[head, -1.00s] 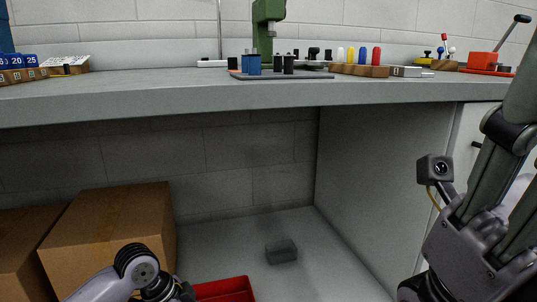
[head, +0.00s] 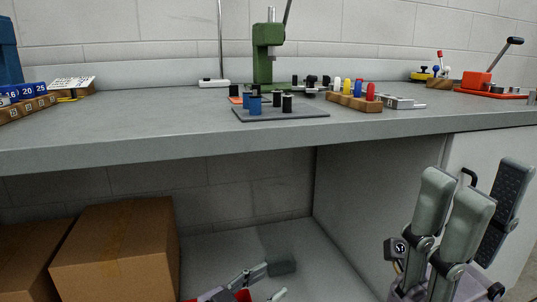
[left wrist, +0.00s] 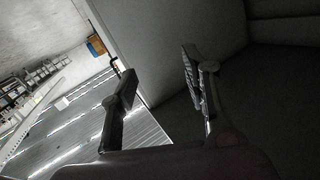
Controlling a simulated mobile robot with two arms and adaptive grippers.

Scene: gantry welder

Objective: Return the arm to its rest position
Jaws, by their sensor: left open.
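My left gripper (head: 270,281) is low in the head view, inside the open bay under the bench. My right gripper (head: 475,185) is at the lower right, in front of the bench's side panel. Its fingers point up, spread and empty.
The grey bench top (head: 180,128) runs across above the bay, its front edge over the left gripper. Cardboard boxes (head: 115,250) fill the bay's left. A side panel (head: 375,200) closes the right. A green press (head: 268,55) stands on top.

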